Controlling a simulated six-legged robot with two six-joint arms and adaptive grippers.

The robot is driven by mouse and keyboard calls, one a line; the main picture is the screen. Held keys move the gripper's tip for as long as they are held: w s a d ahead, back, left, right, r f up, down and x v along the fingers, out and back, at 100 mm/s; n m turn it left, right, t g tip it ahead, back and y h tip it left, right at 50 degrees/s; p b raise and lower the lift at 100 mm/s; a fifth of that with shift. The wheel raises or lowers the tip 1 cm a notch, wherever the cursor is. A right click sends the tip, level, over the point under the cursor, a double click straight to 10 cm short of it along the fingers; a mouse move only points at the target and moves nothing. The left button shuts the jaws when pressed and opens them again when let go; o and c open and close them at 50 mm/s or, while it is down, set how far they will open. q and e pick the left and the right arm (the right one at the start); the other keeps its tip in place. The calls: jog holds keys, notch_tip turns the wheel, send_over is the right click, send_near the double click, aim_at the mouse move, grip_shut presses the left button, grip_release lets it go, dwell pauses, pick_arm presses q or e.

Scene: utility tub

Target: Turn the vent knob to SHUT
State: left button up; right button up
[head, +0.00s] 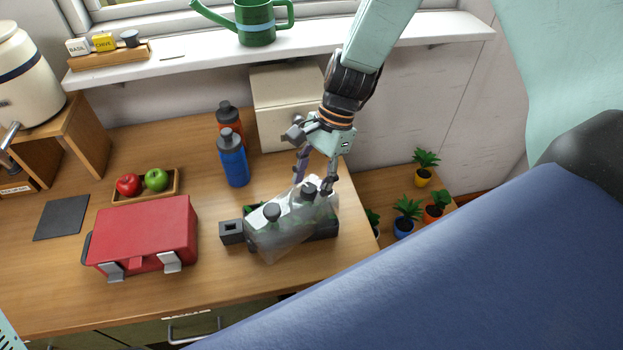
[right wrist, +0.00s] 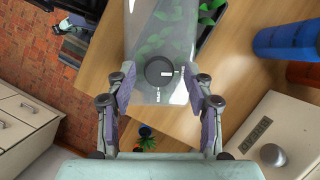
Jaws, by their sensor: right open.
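A clear-lidded propagator tub (head: 275,240) with green plants inside stands near the right front of the wooden table. My left gripper is not in view.
A blue bottle (head: 233,160) and an orange-red bottle (head: 228,117) stand behind the tub. A cream box (head: 285,90) is at the wall. A red case (head: 145,235) and a fruit tray (head: 172,193) are left. Potted plants (head: 408,210) stand lower right.

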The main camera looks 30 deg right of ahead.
jog(key=v, duration=1.2)
jog(key=shift+s+a, duration=0.1)
jog(key=shift+s, duration=0.05)
dwell(0.4)
